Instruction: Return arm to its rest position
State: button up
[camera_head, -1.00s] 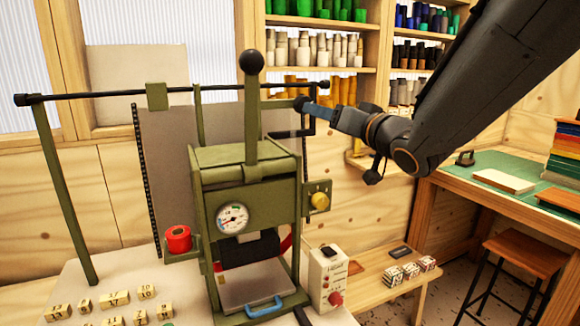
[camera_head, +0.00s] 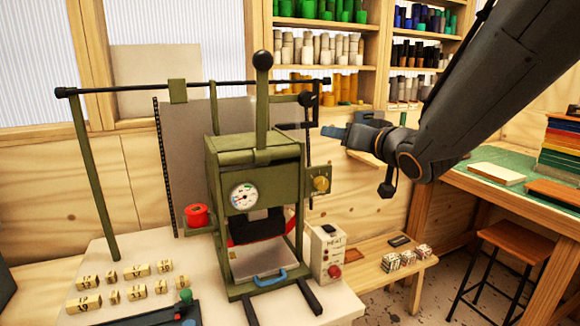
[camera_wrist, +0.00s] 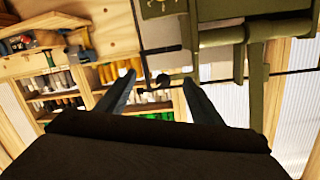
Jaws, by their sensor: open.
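My gripper (camera_head: 334,131) is at the end of my dark arm, coming in from the upper right of the head view. It is in the air to the right of the green foil press (camera_head: 255,165) and apart from it. In the wrist view the two fingers of my gripper (camera_wrist: 157,92) stand well apart with nothing held between them. Behind the gap the wrist view shows shelves of rolls (camera_wrist: 60,100) and part of the green press frame (camera_wrist: 225,40), tilted in the picture.
A low wooden bench (camera_head: 365,272) holds small blocks. A green-topped desk (camera_head: 470,180) and a stool (camera_head: 515,245) stand at right.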

jog(key=s+d+f+m+g+h, duration=0.1)
jog(key=s+d+f+g+h, duration=0.3)
jog(key=f, duration=0.6)
jog(key=s+d+f+g+h, duration=0.1)
jog(key=s+d+f+g, duration=0.3)
jog(key=f, duration=0.6)
jog(key=s+f+g, duration=0.3)
jog(key=s+f, duration=0.1)
jog(key=s, duration=0.5)
jog(key=s+a+f+g, duration=0.1)
jog(key=s+f+g, duration=0.2)
jog(key=s, duration=0.6)
jog(key=shift+a+f+n+g, duration=0.25)
jog(key=shift+f+n+g, duration=0.05)
jog(key=shift+f, duration=0.55)
